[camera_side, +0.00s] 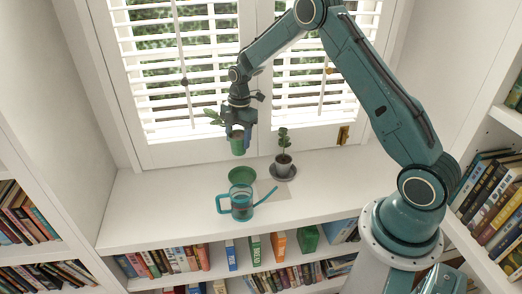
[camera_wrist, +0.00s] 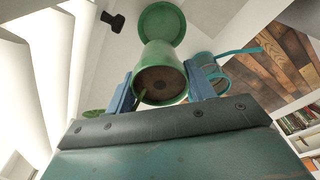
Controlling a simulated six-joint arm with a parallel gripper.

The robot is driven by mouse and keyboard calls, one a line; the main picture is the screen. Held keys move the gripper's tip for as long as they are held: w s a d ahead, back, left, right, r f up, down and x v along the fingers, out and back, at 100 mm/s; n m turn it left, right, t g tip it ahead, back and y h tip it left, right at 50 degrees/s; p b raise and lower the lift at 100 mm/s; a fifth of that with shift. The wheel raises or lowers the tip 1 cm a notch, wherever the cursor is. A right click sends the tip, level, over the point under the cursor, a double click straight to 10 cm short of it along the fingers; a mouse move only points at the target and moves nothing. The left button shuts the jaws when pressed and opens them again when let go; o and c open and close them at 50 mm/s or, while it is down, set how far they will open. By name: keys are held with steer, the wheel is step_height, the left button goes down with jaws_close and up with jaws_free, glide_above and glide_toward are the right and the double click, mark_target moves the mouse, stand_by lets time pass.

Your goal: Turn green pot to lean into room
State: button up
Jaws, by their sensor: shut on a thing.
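The green pot (camera_side: 237,146) is held in the air above the white sill, clear of its saucer. My gripper (camera_side: 237,134) is shut on it, with one blue finger on each side of the pot near its rim. In the side view its plant's leaves (camera_side: 213,116) stick out to the left of my gripper, on the window side. In the wrist view the pot (camera_wrist: 157,58) shows dark soil and a bit of stem; most of the plant is hidden. The green saucer (camera_side: 240,174) lies on the sill below, looking empty; it also shows in the wrist view (camera_wrist: 162,20).
A teal watering can (camera_side: 241,205) stands in front of the saucer, its spout pointing right. A grey pot (camera_side: 284,163) with a small upright plant stands on a saucer to the right. Shuttered windows are behind. The sill's left part is clear. Bookshelves (camera_side: 287,268) lie below and beside.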

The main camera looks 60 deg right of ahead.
steer(key=shift+n, duration=0.8)
steer(key=f, duration=0.5)
steer(key=s+f, duration=0.1)
steer(key=f, duration=0.2)
steer(key=shift+f, duration=0.2)
steer(key=shift+f, duration=0.2)
steer(key=shift+w+f, duration=0.1)
steer(key=shift+f, duration=1.2)
steer(key=o, duration=1.4)
steer(key=shift+c, duration=0.2)
